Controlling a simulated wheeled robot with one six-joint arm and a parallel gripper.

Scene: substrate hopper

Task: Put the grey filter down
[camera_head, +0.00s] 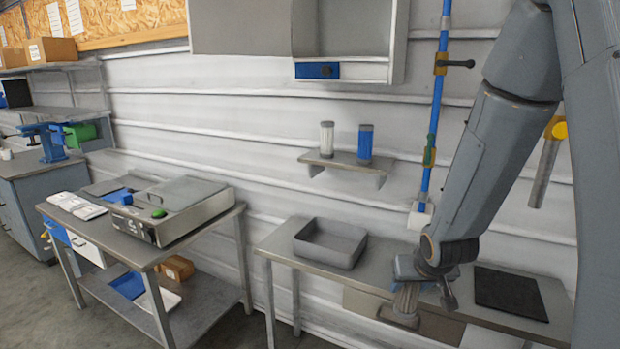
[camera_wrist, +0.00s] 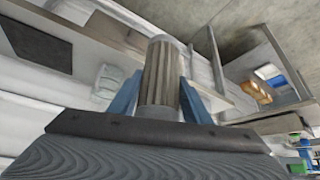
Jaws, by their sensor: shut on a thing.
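My gripper (camera_head: 410,272) is shut on the grey filter (camera_head: 405,303). In the head view the filter hangs roughly upright below the gripper and overlaps the front edge of the wall bench (camera_head: 272,241). I cannot tell whether its lower end touches anything. In the wrist view the pleated grey filter (camera_wrist: 159,76) stands between the blue fingers of my gripper (camera_wrist: 160,98), with its grey end cap showing. The fingers hide part of its sides.
A grey open tray (camera_head: 330,258) and a black mat (camera_head: 510,291) lie on the bench, with bare surface between them. A white filter (camera_head: 327,139) and a blue filter (camera_head: 365,143) stand on a wall shelf (camera_head: 345,159). A blue pole (camera_head: 434,115) rises behind the bench.

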